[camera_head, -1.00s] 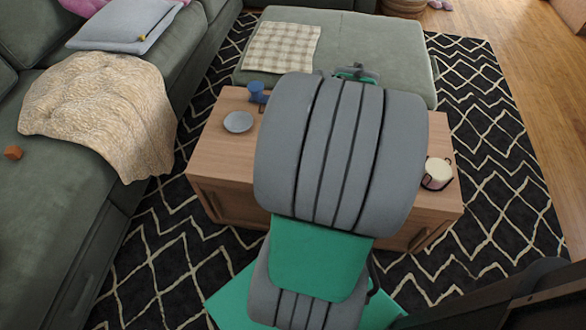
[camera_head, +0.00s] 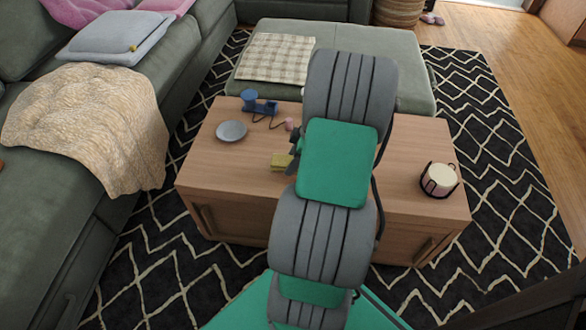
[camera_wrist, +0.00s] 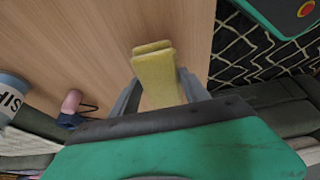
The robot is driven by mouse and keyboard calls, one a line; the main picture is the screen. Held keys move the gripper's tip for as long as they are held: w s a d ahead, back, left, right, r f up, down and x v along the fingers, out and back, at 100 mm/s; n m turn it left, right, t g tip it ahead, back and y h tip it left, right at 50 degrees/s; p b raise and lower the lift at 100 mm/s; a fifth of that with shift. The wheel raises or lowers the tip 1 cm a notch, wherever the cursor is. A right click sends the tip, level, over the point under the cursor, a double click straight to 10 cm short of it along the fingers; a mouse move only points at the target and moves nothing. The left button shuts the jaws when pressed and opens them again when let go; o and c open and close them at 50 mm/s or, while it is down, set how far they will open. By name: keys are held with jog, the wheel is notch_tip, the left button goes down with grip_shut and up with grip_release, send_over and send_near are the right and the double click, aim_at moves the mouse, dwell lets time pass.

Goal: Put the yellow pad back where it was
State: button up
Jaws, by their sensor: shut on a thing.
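The yellow pad (camera_wrist: 158,78) is between the two fingers of my gripper (camera_wrist: 156,88) in the wrist view, and the fingers are shut on it. In the head view the yellow pad (camera_head: 282,162) shows just left of my arm, over the wooden coffee table (camera_head: 215,170). My gripper (camera_head: 292,158) is mostly hidden behind my arm there. Whether the pad touches the tabletop is hard to tell.
A grey plate (camera_head: 231,131), a blue object (camera_head: 250,98) with a dark cord and a small pink thing (camera_head: 289,124) are on the table's left part. A cream cup in a dark holder (camera_head: 439,180) stands at the right. The table's front left is clear.

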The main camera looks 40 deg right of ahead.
notch_tip(320, 180, down, 3)
jog(key=shift+f+b, duration=0.1)
jog(key=shift+b, duration=0.55)
jog(key=o, duration=1.2)
